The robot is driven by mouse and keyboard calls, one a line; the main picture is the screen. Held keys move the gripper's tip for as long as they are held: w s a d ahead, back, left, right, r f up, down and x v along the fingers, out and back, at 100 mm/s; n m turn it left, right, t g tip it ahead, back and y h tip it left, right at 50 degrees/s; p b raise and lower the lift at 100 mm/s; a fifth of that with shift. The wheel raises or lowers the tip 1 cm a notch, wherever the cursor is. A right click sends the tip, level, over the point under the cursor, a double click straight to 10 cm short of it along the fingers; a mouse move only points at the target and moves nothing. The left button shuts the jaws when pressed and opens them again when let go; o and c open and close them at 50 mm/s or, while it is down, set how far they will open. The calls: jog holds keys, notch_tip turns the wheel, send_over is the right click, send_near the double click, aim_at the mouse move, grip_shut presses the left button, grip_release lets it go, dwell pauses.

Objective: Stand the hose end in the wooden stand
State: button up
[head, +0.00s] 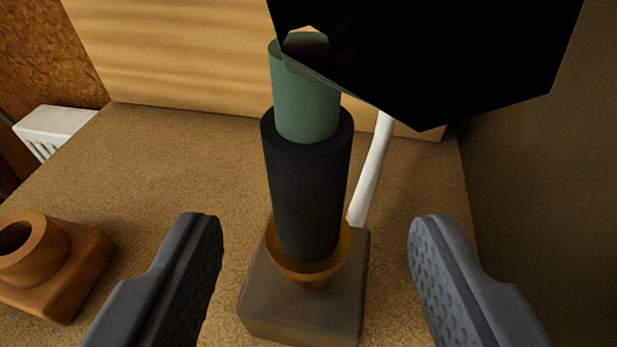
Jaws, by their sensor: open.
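The hose end (306,185), a black sleeve with a green upper part, stands nearly upright in an orange-brown cup (312,272) on a grey-brown block (275,310). An orange-brown stand (75,270) with a round, open socket is at the lower left; it looks like the wooden stand, and its socket appears empty. My gripper (314,225) is open, with one finger on each side of the hose end and a gap to both. A black shape at the top hides part of the green end.
A white rod (371,175) leans close behind the hose end to its right. A white slotted box (55,130) is at the far left. A pale wooden panel (180,50) closes the back, and a dark wall (540,180) the right.

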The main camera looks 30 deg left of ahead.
aim_at(306, 206)
jog(key=shift+b+x, duration=0.3)
jog(key=shift+x, duration=2.6)
jog(key=shift+s+a, duration=0.1)
jog(key=shift+a, duration=0.05)
grip_shut()
